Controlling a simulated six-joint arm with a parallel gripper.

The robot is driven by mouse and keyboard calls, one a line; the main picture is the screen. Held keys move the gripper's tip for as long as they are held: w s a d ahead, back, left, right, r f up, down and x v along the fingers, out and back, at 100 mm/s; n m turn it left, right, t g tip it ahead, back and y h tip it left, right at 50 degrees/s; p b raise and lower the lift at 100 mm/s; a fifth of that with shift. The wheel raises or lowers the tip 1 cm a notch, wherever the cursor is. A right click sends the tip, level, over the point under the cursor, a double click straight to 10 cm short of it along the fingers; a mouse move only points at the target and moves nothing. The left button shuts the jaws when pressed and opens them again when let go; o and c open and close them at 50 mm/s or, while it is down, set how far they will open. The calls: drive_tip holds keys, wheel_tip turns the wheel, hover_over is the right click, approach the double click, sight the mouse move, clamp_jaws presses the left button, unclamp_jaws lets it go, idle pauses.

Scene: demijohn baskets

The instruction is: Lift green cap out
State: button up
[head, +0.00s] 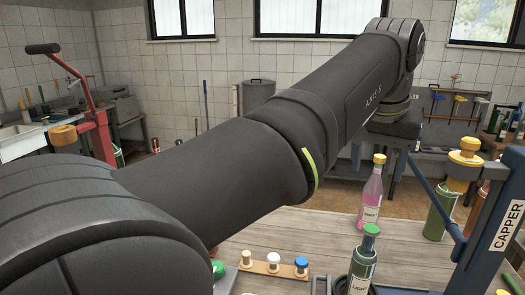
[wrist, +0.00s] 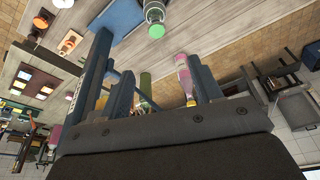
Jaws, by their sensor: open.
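One green cap (head: 218,269) shows low in the head view, left of a wooden strip of caps; what holds it is mostly cut off or hidden. Another green cap (head: 370,229) is on top of a dark bottle (head: 362,268) labelled LIGHT. A green cap on a bottle also shows at the top of the wrist view (wrist: 155,30), beyond my fingertips and apart from them. My gripper (wrist: 165,78) is open, with no object visibly held between its fingers. In the head view my gripper cannot be made out.
A pink bottle (head: 371,197) with a yellow cap stands behind the dark bottle. The blue capper frame (head: 497,226) and a green bottle (head: 438,215) are at right. Bare tabletop (head: 310,230) lies between.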

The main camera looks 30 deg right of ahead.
approach(372, 229)
drive_tip(key=x, duration=0.7)
drive_tip(key=shift+w+d+f, duration=0.1)
drive_tip(key=shift+d+f, duration=0.05)
drive_tip(key=shift+f, duration=0.15)
drive_tip(key=c, duration=1)
drive_tip(key=shift+c, duration=0.3)
drive_tip(key=shift+r, duration=0.3)
drive_tip(key=shift+r, duration=0.7)
